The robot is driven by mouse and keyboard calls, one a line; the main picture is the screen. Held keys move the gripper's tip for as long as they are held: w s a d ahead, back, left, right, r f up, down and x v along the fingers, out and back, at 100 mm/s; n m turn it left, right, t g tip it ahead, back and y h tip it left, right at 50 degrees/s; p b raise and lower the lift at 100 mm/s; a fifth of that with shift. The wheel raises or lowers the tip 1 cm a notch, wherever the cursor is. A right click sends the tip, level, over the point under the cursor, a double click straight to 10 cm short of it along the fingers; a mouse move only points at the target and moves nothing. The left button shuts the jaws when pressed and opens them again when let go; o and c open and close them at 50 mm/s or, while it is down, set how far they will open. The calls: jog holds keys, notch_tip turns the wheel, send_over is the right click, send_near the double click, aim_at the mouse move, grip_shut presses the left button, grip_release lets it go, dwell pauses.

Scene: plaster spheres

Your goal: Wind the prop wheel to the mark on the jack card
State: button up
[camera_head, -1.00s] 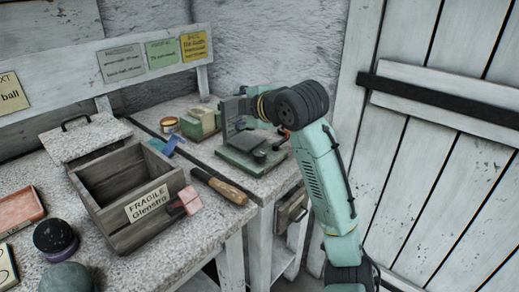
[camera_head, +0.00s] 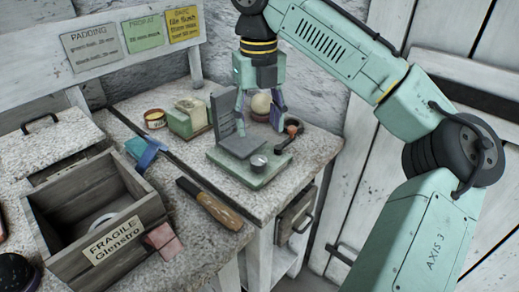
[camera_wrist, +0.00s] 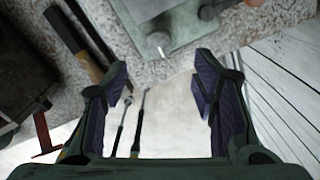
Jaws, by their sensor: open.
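The jack is a green base plate (camera_head: 228,160) with an upright grey plate (camera_head: 222,112) and a grey block. A small round metal knob (camera_head: 258,162), perhaps the prop wheel, sits on its front; a knob also shows in the wrist view (camera_wrist: 157,42). A dark lever with an orange-brown end (camera_head: 292,128) lies at its right. The green "PROP AT" card (camera_head: 143,33) is on the back board; its mark is too small to read surely. My gripper (camera_head: 260,117) is open, pointing down above the jack. In the wrist view its fingers (camera_wrist: 163,78) stand apart with nothing between them.
A cream ball (camera_head: 261,103) shows behind the fingers. A wooden box (camera_head: 50,215) marked FRAGILE, a wooden-handled tool (camera_head: 208,203) and a pink block (camera_head: 164,241) are at left. The bench's front edge is close to the jack.

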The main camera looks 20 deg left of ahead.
aim_at(259, 159)
notch_tip(259, 159, down, 10)
jog(key=shift+s+r, duration=0.1)
jog(key=shift+r, duration=0.05)
jog(key=shift+c, duration=0.6)
jog(key=c, duration=1)
